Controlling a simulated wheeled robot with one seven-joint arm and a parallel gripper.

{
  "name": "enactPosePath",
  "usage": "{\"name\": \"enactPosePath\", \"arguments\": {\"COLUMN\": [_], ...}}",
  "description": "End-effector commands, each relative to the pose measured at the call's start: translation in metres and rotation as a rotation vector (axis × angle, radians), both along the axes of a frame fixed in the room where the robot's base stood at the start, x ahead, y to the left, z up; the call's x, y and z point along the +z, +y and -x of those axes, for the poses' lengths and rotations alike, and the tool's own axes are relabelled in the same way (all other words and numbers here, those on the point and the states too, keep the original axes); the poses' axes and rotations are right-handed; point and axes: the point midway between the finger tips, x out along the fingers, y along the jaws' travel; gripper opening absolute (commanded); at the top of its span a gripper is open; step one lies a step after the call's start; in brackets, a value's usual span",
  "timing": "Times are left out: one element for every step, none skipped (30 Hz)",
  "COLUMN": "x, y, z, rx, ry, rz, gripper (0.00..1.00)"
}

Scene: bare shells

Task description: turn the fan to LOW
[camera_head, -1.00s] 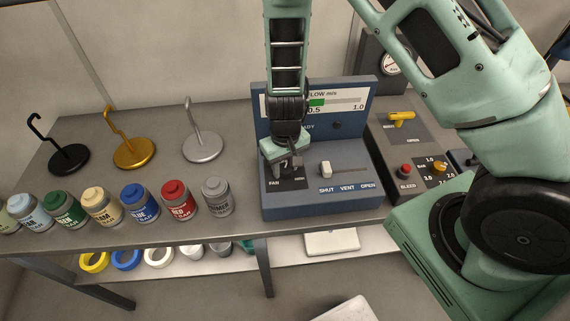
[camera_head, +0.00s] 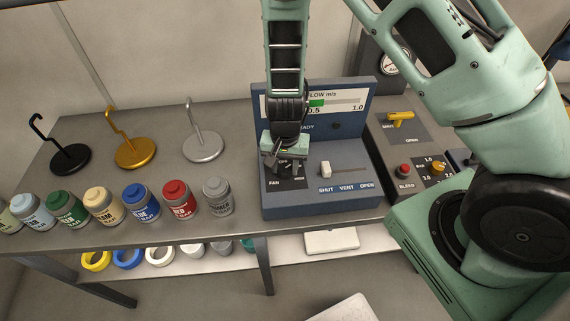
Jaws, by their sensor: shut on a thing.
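The blue control box (camera_head: 345,197) stands on the bench and carries a dark fan plate (camera_head: 288,184) marked FAN at its left. My gripper (camera_head: 284,164) points down over this plate and is shut on the fan knob, which is mostly hidden by the fingers. The gripper is turned at a slant across the plate. Part of the plate's lettering is covered, and the knob's exact setting cannot be read. The upright panel (camera_head: 352,97) behind shows a flow scale with a green bar near 0.5.
A white slider (camera_head: 325,169) sits beside the plate, above SHUT, VENT and OPEN. To the right is a grey panel with a yellow handle (camera_head: 401,119) and a red button (camera_head: 405,170). Several paint jars (camera_head: 140,203) and three hook stands (camera_head: 134,151) stand at left.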

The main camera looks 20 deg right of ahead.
Motion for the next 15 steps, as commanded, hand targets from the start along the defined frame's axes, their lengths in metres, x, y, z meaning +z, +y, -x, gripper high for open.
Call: {"name": "enactPosePath", "arguments": {"x": [0.0008,0.0007,0.0007,0.0007,0.0007,0.0007,0.0007,0.0007,0.0007,0.0007,0.0007,0.0007,0.0007,0.0007,0.0007], "y": [0.0,0.0,0.0,0.0,0.0,0.0,0.0001,0.0001,0.0001,0.0001,0.0001,0.0001,0.0,0.0,0.0], "z": [-0.0007,-0.0007,-0.0007,-0.0007,-0.0007,-0.0007,-0.0008,-0.0008,-0.0008,-0.0008,-0.0008,-0.0008,-0.0009,-0.0009,-0.0009], "rx": [-0.006,-0.008,-0.011,-0.013,-0.013,-0.014,-0.014,-0.014,-0.014,-0.014,-0.014,-0.013,-0.013,-0.013,-0.013], "ry": [-0.001,-0.001,-0.001,-0.001,-0.001,-0.001,-0.001,-0.001,-0.002,-0.002,-0.002,-0.002,-0.002,-0.002,-0.003], "rz": [0.0,0.0,0.0,0.0,0.0,0.0,0.0,0.0,0.0,0.0,0.0,0.0,0.0,0.0,-0.001], "gripper": [0.14,0.14,0.14,0.14,0.14,0.14,0.14,0.14,0.14,0.14,0.14,0.14,0.14,0.14,0.46]}}
